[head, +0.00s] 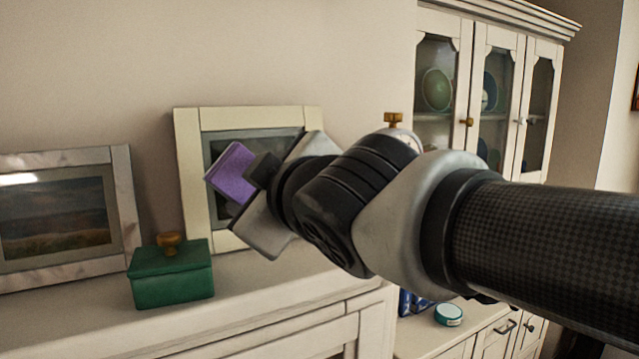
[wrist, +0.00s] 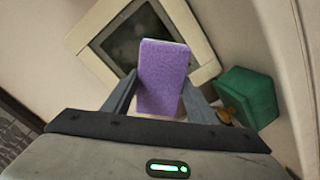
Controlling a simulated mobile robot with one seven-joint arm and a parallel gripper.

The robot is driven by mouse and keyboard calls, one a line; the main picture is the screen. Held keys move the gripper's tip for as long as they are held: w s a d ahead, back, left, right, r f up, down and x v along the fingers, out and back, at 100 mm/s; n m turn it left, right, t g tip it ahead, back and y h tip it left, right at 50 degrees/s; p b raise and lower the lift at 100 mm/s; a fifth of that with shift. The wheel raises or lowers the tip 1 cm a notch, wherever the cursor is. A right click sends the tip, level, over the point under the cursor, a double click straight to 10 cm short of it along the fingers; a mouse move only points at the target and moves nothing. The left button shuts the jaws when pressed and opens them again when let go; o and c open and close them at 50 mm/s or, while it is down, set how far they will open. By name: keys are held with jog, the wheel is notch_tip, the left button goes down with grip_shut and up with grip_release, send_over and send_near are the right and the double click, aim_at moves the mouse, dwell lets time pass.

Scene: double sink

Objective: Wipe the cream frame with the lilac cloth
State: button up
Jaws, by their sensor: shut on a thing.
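The cream frame (head: 190,160) leans upright against the wall on the white ledge, with a dark picture in it. In the wrist view the cream frame (wrist: 200,40) shows tilted behind the cloth. The lilac cloth (head: 232,173) is a folded, thick block. It also shows in the wrist view (wrist: 163,75). My gripper (head: 262,172) is shut on the lilac cloth and holds it up in front of the frame's picture area. I cannot tell whether the cloth touches the frame. My arm hides the frame's right side in the head view.
A green box (head: 172,282) with a brass knob stands on the ledge (head: 90,318) below and left of the cloth. A marbled frame (head: 125,200) stands at far left. A glass-door cabinet (head: 485,40) is at right. A teal-lidded tin (head: 448,314) sits on the lower counter.

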jog(key=v, duration=0.3)
dwell(0.5)
dwell(0.4)
jog(key=shift+b+x, duration=1)
jog(key=shift+x, duration=1.4)
jog(key=shift+b+x, duration=0.4)
jog(key=shift+x, duration=0.8)
jog(key=shift+b+x, duration=0.3)
jog(key=shift+x, duration=0.5)
